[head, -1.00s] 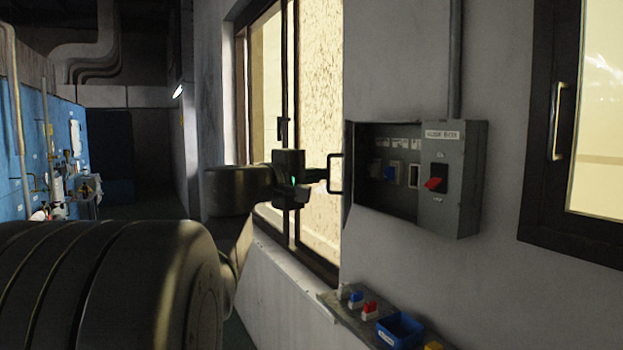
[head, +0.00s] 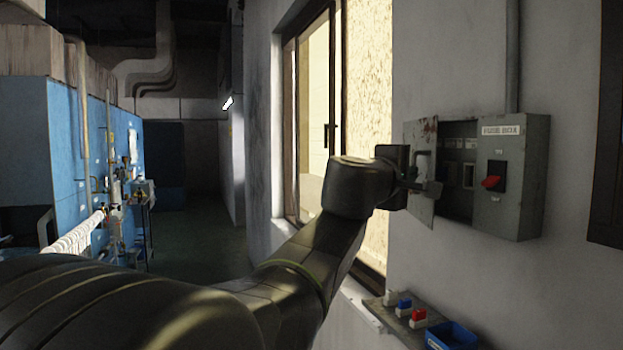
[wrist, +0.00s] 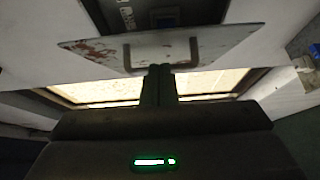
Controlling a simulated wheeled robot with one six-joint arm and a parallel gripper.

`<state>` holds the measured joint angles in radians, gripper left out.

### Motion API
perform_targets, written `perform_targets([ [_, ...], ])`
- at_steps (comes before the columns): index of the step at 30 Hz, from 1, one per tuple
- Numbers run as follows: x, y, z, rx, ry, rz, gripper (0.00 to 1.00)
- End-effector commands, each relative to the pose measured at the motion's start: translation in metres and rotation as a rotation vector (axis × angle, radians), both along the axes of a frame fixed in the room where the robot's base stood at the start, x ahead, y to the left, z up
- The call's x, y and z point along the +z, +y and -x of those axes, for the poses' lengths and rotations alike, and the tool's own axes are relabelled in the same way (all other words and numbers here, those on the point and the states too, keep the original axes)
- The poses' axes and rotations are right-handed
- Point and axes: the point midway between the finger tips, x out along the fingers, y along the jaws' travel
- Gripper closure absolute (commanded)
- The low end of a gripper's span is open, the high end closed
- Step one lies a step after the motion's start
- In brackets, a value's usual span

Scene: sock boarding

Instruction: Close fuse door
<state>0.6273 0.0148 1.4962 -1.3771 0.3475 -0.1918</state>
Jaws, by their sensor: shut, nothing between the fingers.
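The grey fuse box (head: 520,195) is mounted on the wall at the right in the head view, with a red switch (head: 491,182) on its front. Its door (head: 424,212), a grey rust-stained panel with a handle, stands partly open at the box's left side. In the wrist view the door (wrist: 215,42) shows its outer face and its U-shaped handle (wrist: 193,50). My gripper (head: 436,187) is shut and empty. Its fingertips (wrist: 160,70) are at the door's handle side, overlapping the lower middle of the panel in the wrist view; I cannot tell whether they touch it.
A shelf below the box holds a blue tray (head: 450,336) and several coloured fuses (head: 418,317). A window (head: 370,100) is left of the box, behind my arm. Blue cabinets (head: 70,150) stand along the far left, with open floor between.

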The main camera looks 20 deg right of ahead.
Motion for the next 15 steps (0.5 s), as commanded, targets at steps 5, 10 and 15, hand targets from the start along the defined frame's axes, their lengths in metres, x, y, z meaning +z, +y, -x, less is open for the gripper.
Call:
perform_targets([
  [5, 0.000, -0.032, 0.016, -0.005, 0.000, -0.001, 1.00],
  [10, 0.001, -0.056, 0.024, -0.004, 0.001, -0.001, 1.00],
  [15, 0.000, -0.071, 0.028, -0.002, 0.001, -0.001, 1.00],
])
